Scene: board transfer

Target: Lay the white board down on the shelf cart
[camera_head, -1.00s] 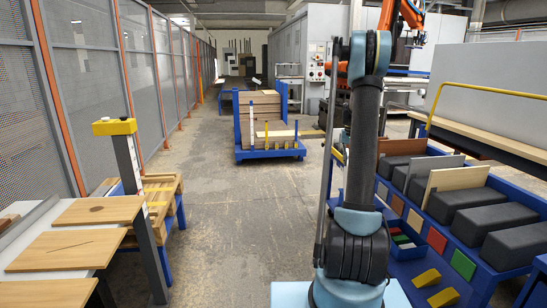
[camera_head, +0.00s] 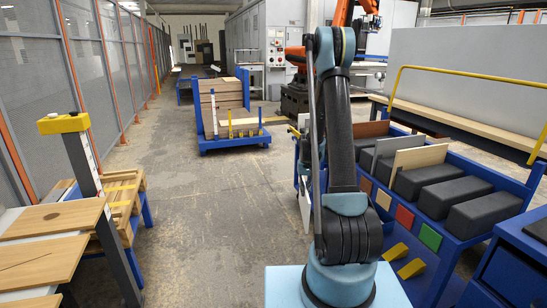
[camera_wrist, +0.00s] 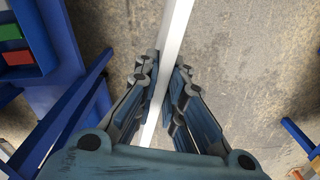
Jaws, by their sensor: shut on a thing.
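My gripper (camera_wrist: 164,72) is shut on the thin edge of the white board (camera_wrist: 176,28), which runs between its fingers in the wrist view. The board appears to be held on edge above the floor. In the head view my arm hides the gripper and most of the board; a white strip of the board (camera_head: 304,204) shows just left of the arm. A blue cart with cardboard-coloured stacks (camera_head: 232,143) stands at the back, and a blue rack (camera_head: 463,238) with black blocks stands at right. I cannot tell which is the shelf cart.
Wooden panels (camera_head: 50,219) lie on a stand at left, beside a post with a yellow top (camera_head: 63,123). The blue rack's frame (camera_wrist: 70,70) is close left of the gripper in the wrist view. A mesh fence lines the left. The middle floor (camera_head: 215,220) is clear.

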